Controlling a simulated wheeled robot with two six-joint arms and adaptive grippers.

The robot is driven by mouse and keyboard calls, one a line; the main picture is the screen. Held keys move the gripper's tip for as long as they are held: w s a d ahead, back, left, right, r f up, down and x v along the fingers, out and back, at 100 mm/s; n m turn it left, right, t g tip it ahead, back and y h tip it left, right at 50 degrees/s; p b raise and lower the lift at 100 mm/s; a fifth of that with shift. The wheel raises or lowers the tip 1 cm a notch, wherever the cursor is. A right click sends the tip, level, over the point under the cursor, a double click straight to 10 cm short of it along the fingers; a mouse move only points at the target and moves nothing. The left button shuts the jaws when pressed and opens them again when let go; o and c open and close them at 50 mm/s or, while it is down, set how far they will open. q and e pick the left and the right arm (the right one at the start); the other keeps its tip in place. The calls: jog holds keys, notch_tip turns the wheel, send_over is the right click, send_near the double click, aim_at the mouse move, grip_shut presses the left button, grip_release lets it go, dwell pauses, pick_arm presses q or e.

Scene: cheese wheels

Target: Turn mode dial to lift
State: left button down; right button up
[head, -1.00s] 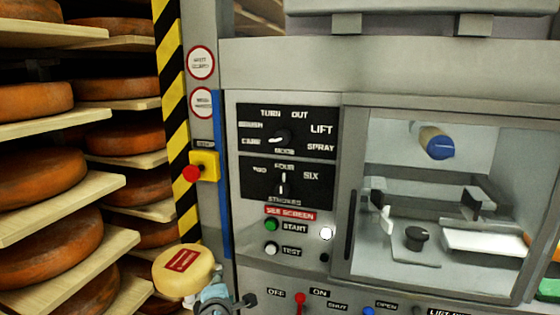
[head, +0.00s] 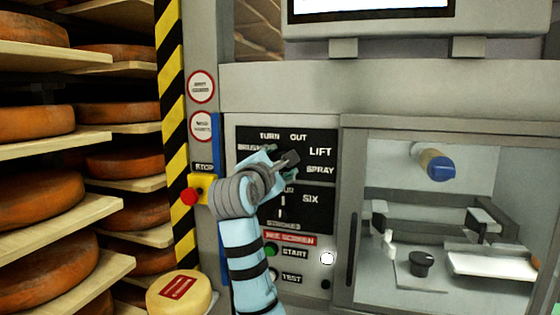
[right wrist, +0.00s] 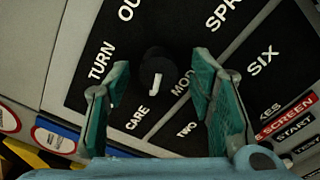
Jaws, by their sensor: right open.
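The mode dial (right wrist: 158,70) is a black knob with a white pointer line, set on a black panel (head: 322,139). In the right wrist view its line points towards CARE. The LIFT label (head: 320,152) is at the panel's right in the head view. My right gripper (head: 284,162) is in front of the mode dial and mostly hides it in the head view. In the right wrist view the gripper (right wrist: 160,68) is open, with its green-padded fingers on either side of the knob. My left gripper is out of view.
The strokes dial (head: 283,206) sits just below, partly covered by my arm. A red stop button (head: 189,196) is at the left, with green start (head: 271,250) and white test buttons lower down. A glazed chamber (head: 450,220) is at the right; cheese shelves (head: 50,140) fill the left.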

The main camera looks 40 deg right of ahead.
jog(key=shift+w+d, duration=0.4)
jog(key=shift+c, duration=0.5)
jog(key=c, duration=1)
jog(key=shift+c, duration=0.2)
